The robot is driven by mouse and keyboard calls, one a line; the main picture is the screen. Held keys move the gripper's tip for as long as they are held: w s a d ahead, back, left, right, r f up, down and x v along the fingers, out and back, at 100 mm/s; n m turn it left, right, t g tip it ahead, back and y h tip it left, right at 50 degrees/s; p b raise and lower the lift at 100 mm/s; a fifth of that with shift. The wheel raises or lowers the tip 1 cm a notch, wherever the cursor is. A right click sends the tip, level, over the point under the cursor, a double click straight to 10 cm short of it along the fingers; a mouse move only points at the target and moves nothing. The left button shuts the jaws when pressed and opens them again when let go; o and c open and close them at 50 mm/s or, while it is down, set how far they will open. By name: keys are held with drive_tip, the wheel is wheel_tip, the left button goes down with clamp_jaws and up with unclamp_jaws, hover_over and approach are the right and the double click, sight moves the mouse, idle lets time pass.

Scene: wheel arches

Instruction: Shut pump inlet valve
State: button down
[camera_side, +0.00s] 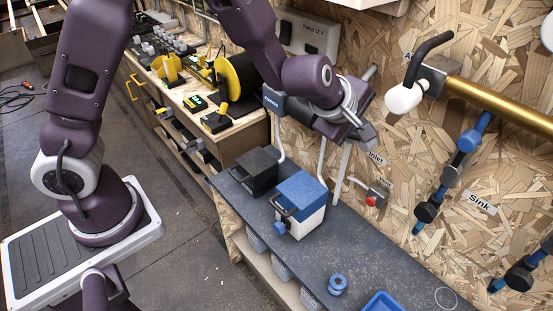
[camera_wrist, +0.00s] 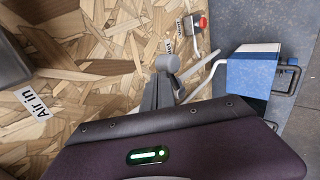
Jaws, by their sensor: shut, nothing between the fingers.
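The valve (camera_side: 380,189) is a small grey fitting with a red end on the wood-chip wall, above the dark bench. A label that appears to read "Inlet" (camera_side: 376,158) and a smaller label, which seems to read "Shut", are beside it. In the wrist view my gripper (camera_wrist: 163,85) points up the picture, below and left of the valve.
A blue-and-white box (camera_side: 302,204) and a black box (camera_side: 257,170) stand on the bench (camera_side: 360,255) below my gripper. Light pipes run up the wall near my gripper. A black handle (camera_side: 430,55) and brass pipe (camera_side: 490,98) project at upper right.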

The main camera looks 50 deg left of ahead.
drive_tip(key=shift+d+f, duration=0.35)
drive_tip(key=shift+d+f, duration=0.4)
drive_tip(key=shift+f, duration=0.4)
drive_tip(key=v, duration=0.9)
drive_tip(key=shift+w+d+r, duration=0.2)
drive_tip(key=shift+w+r, duration=0.1)
drive_tip(key=shift+r, duration=0.05)
